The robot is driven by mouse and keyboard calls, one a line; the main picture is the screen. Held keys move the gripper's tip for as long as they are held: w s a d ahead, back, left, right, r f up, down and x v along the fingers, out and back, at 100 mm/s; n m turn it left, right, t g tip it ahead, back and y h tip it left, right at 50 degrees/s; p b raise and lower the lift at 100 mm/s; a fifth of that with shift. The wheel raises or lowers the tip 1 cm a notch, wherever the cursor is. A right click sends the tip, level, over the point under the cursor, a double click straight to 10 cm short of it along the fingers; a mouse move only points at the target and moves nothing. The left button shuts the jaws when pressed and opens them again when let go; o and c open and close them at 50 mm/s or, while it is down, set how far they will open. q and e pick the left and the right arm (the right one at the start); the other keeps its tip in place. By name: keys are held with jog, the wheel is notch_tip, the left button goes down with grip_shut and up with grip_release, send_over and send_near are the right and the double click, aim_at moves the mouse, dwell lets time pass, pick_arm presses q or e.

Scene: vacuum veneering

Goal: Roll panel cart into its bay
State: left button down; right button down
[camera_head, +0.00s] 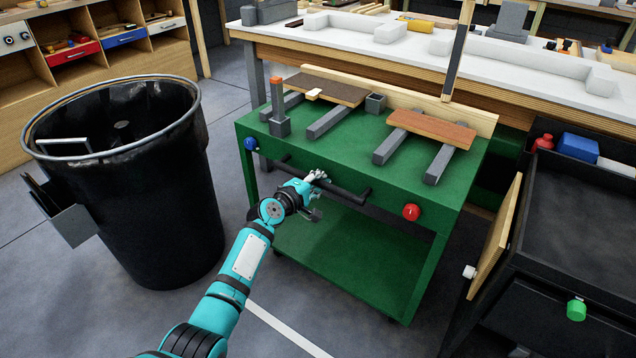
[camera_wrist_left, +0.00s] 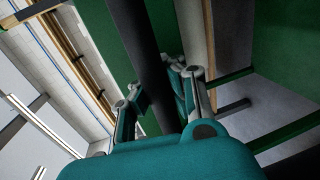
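The panel cart (camera_head: 263,157) is green, with a dark handle bar (camera_head: 345,191) across its front, a blue knob (camera_head: 250,144) at its left and a red knob (camera_head: 411,212) at its right. Two wood panels, one dark (camera_head: 322,88) and one reddish brown (camera_head: 432,127), lie on grey bars on its top. My right gripper is out of view.
A black bin (camera_head: 168,230) stands left of the cart. A workbench (camera_head: 345,43) runs behind it. A dark cart (camera_head: 575,240) with a wood board (camera_head: 497,232) stands close at the right. A white line (camera_head: 287,329) marks the open grey floor in front.

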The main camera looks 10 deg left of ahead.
pick_arm(q)
jog(key=shift+w+d+r, duration=0.1)
jog(key=shift+w+r, duration=0.2)
jog(key=shift+r, duration=0.2)
jog(key=c, duration=2)
grip_release()
jog(key=o, duration=0.8)
jog(key=shift+s+f, duration=0.1)
jog(key=shift+o, duration=0.2)
jog(key=shift+f, duration=0.15)
jog(key=v, duration=1.2)
